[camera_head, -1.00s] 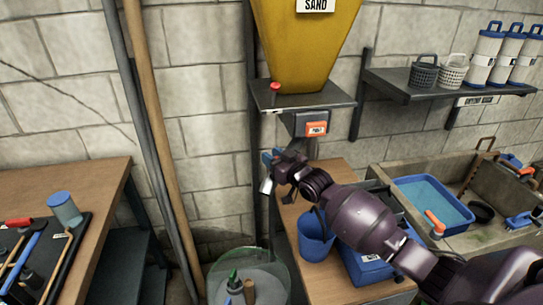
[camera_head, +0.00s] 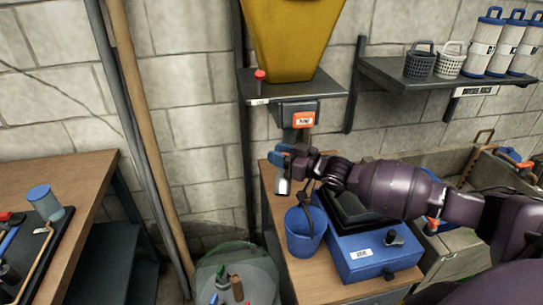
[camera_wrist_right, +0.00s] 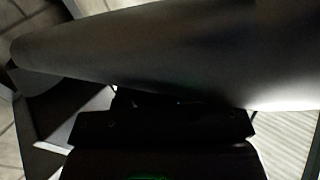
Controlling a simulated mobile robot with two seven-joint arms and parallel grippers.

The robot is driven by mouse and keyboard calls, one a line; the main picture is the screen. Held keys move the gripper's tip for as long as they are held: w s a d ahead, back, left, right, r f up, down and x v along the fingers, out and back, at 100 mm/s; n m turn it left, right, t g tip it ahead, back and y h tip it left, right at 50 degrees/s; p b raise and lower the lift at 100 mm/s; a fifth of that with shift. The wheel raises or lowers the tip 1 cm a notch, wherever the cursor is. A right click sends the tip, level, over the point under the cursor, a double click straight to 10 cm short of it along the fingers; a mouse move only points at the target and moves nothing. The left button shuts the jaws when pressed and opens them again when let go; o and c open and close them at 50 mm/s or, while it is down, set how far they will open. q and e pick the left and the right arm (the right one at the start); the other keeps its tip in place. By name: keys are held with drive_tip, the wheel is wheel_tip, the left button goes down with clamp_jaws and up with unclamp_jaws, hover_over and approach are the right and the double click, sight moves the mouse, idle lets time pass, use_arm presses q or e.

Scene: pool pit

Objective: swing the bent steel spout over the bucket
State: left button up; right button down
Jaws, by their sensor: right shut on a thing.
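The bent steel spout (camera_head: 283,186) hangs below the dispenser under the yellow hopper. Its pale lower end points down, just left of the blue bucket (camera_head: 304,240) and above its rim in the picture. My right gripper (camera_head: 286,158) is shut on the spout and hides much of its bend. In the right wrist view the smooth grey spout (camera_wrist_right: 170,60) crosses the picture, close in front of the dark gripper. The bucket stands upright on the wooden bench. My left gripper is not in view.
A blue box (camera_head: 372,258) stands right of the bucket, under my right arm. The yellow hopper (camera_head: 292,35) and its shelf (camera_head: 325,88) are above. A clear bin (camera_head: 245,290) stands on the floor to the left. Poles (camera_head: 150,150) lean on the wall.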

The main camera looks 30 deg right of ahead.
drive_tip(key=d+y+b, duration=0.1)
drive_tip(key=s+n+g+b, duration=0.1)
drive_tip(key=s+d+n+y, duration=0.1)
drive_tip(key=shift+d+f+g+y+b, duration=0.25)
drive_tip(key=shift+d+g+y+b, duration=0.05)
drive_tip(key=shift+g+b, duration=0.1)
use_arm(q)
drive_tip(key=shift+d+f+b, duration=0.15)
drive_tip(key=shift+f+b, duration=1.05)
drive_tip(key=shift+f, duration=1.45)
use_arm(e)
drive_tip(key=shift+s+d+r+n+g+y, duration=0.1)
drive_tip(key=shift+s+d+n+g+y, duration=0.25)
drive_tip(key=shift+d+n+g+y, duration=0.25)
drive_tip(key=shift+s+d+r+n+g+y, duration=0.1)
drive_tip(key=shift+s+d+n+g+y, duration=0.35)
drive_tip(key=shift+d, duration=0.25)
drive_tip(key=c, duration=1.1)
unclamp_jaws()
